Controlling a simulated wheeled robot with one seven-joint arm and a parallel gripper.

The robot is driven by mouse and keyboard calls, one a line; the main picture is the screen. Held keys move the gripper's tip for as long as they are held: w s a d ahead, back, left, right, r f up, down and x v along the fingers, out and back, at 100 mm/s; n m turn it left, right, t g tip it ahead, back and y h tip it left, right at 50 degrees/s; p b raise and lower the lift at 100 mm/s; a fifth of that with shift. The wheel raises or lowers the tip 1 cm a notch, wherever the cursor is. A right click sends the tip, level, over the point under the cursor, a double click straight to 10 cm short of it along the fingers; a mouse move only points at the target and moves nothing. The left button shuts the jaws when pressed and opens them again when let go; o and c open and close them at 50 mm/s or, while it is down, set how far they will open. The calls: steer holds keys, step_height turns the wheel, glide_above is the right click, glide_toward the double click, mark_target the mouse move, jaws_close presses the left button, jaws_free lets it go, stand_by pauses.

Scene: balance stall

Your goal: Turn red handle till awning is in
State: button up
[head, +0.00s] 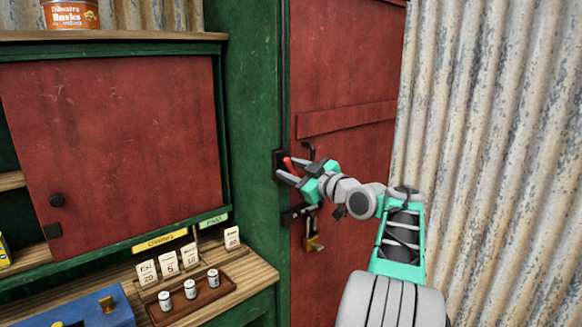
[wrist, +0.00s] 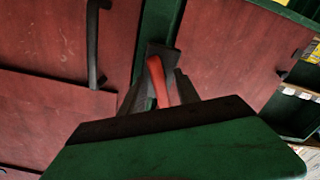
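The red handle (head: 288,164) sticks out from a dark plate on the green post, left of the red door. It also shows in the wrist view (wrist: 158,80), upright and slightly tilted. My gripper (head: 285,168) is at the handle, with one finger on either side of it. In the wrist view my gripper (wrist: 158,92) appears open, with the red handle between its grey fingers. Whether a finger touches the handle I cannot tell. The awning is not in view.
A red door (head: 340,80) with a dark pull and a brass padlock (head: 313,243) is beside the post. Corrugated metal (head: 490,150) stands at right. At left are a red shutter (head: 120,150) and a wooden counter with small cans in a tray (head: 222,287).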

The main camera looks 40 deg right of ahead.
steer(key=shift+c, duration=0.2)
jaws_close()
stand_by(0.4)
